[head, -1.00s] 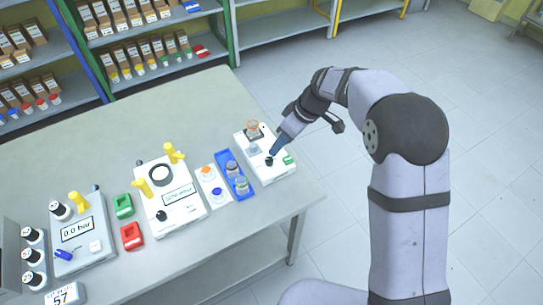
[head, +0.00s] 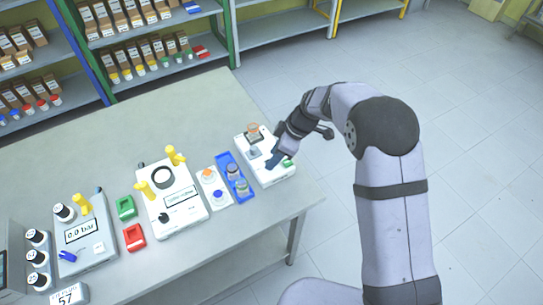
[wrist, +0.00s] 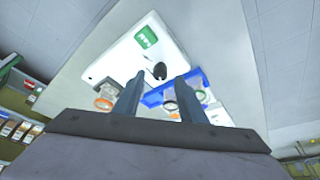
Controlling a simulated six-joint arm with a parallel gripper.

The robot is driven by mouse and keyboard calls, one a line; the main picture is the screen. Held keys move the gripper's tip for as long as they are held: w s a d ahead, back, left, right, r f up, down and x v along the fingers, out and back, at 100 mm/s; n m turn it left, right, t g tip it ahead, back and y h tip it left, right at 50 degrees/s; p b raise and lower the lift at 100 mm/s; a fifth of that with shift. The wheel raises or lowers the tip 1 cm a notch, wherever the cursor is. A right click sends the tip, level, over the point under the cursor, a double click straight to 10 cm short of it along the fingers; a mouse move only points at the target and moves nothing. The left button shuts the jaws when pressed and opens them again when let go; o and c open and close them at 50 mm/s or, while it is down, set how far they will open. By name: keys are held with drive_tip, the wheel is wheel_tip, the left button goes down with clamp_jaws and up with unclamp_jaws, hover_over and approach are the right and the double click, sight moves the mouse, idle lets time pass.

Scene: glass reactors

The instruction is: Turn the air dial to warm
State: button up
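A white device (head: 252,149) stands at the right end of the bench, with a green label (head: 288,163) on it. In the wrist view the device (wrist: 125,50) shows a black knob (wrist: 160,71) near its edge and the green label (wrist: 146,37). I cannot read any marking naming it the air dial. My gripper (head: 271,164) is low over the device and hides the knob in the head view. In the wrist view my gripper (wrist: 159,77) is open, its two fingers apart, with the knob just beyond and between the tips. Contact is not visible.
A blue tray (head: 249,197) with jars stands beside the device. Left of it are a white card with cups, a larger white unit (head: 190,222) with its own black knob (head: 164,217), red and green blocks, and a pressure unit (head: 98,254). The bench front is clear.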

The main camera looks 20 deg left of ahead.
drive_tip(key=shift+p+x, duration=0.3)
drive_tip(key=shift+x, duration=0.95)
clamp_jaws()
